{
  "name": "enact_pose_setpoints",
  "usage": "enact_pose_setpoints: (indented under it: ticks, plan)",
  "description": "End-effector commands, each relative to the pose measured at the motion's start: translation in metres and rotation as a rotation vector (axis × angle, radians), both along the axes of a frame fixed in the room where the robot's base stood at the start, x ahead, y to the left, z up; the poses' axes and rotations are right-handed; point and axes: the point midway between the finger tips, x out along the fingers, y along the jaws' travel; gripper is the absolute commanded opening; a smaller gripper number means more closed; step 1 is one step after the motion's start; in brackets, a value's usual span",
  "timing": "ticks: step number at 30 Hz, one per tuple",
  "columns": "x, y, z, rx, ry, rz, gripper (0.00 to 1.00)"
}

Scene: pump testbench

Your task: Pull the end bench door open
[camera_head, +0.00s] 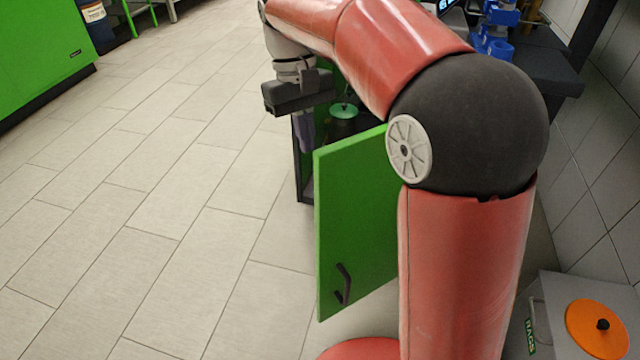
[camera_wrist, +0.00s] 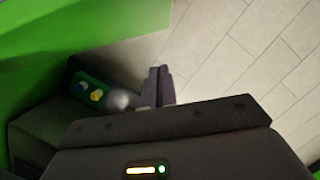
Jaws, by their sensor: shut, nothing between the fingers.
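The green bench door (camera_head: 352,225) stands swung out from the dark bench cabinet (camera_head: 302,165) in the head view. Its black handle (camera_head: 343,284) is low on the door's outer face. My gripper (camera_head: 306,140) is beyond the door, near its top edge and beside the cabinet opening, apart from the handle. In the wrist view the gripper's two fingers (camera_wrist: 157,84) are together with nothing between them. A green surface, likely the door (camera_wrist: 70,55), fills the upper left there. My arm hides the door's right part in the head view.
Inside the cabinet is a green-topped object (camera_head: 344,110). A grey box with an orange lid (camera_head: 597,330) stands at the lower right by the tiled wall. A green cabinet (camera_head: 40,50) is at the far left. The tiled floor (camera_head: 160,220) left of the door is clear.

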Motion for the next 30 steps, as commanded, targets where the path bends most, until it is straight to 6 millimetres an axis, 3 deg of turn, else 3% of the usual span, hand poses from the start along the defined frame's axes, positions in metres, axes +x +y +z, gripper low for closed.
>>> enact_pose_setpoints:
  ticks: [3,10,18,30]
  plan:
    - [-0.007,-0.003,-0.029,-0.002,0.005,0.000,0.00]
    - [-0.017,-0.008,-0.075,-0.003,0.003,0.000,0.00]
    - [-0.048,-0.023,-0.070,-0.003,0.001,0.000,0.00]
    - [-0.052,-0.025,-0.070,-0.003,0.001,0.000,0.00]
